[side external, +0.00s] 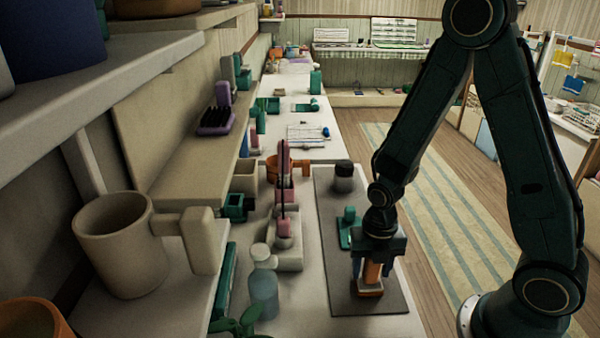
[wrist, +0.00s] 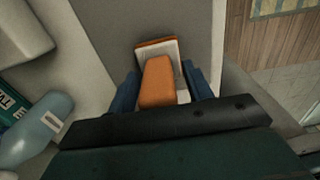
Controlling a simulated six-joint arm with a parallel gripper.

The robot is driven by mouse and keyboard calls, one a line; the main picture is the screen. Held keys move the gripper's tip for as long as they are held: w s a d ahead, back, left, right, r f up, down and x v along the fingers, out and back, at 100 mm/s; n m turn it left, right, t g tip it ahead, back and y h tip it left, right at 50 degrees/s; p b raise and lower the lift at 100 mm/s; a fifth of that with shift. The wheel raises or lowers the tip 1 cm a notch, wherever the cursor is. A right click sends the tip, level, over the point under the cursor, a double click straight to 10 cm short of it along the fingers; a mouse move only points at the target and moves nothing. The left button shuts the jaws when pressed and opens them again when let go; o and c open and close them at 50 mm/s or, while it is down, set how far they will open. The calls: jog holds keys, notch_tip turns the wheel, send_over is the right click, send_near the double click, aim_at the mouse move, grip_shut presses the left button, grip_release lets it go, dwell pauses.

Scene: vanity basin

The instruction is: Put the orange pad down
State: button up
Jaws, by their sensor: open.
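The orange pad (side external: 369,292) sits on the dark grey mat (side external: 340,299), near its front end. In the wrist view the pad (wrist: 157,82) shows a raised orange grip over a pale and orange base. My gripper (side external: 372,268) points down over the pad. In the wrist view its two blue fingers (wrist: 163,91) stand open, one on each side of the grip, with a narrow gap visible at the right finger. The lower part of the pad is partly hidden by my gripper in both views.
On the mat stand a teal item (side external: 347,230) and a dark-topped jar (side external: 343,176). To the left are a pale blue bottle (side external: 264,287), also in the wrist view (wrist: 35,138), and a white stand with pink parts (side external: 285,250). The mat's left front is bare.

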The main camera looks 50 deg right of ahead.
jog(key=shift+r, duration=0.1)
jog(key=shift+r, duration=6.05)
jog(key=shift+r, duration=0.1)
jog(key=shift+s+r+m, duration=0.1)
jog(key=shift+r+m, duration=0.4)
jog(key=shift+m, duration=0.3)
jog(key=s+r+m+t, duration=0.2)
jog(key=s+r+m, duration=0.3)
jog(key=m, duration=0.7)
jog(key=s+r+m+t, duration=0.3)
jog(key=r+m, duration=0.5)
jog(key=m, duration=0.5)
jog(key=shift+s+a+r+t, duration=0.25)
jog(key=shift+s+r+t, duration=0.05)
jog(key=shift+s, duration=0.55)
jog(key=shift+o, duration=0.5)
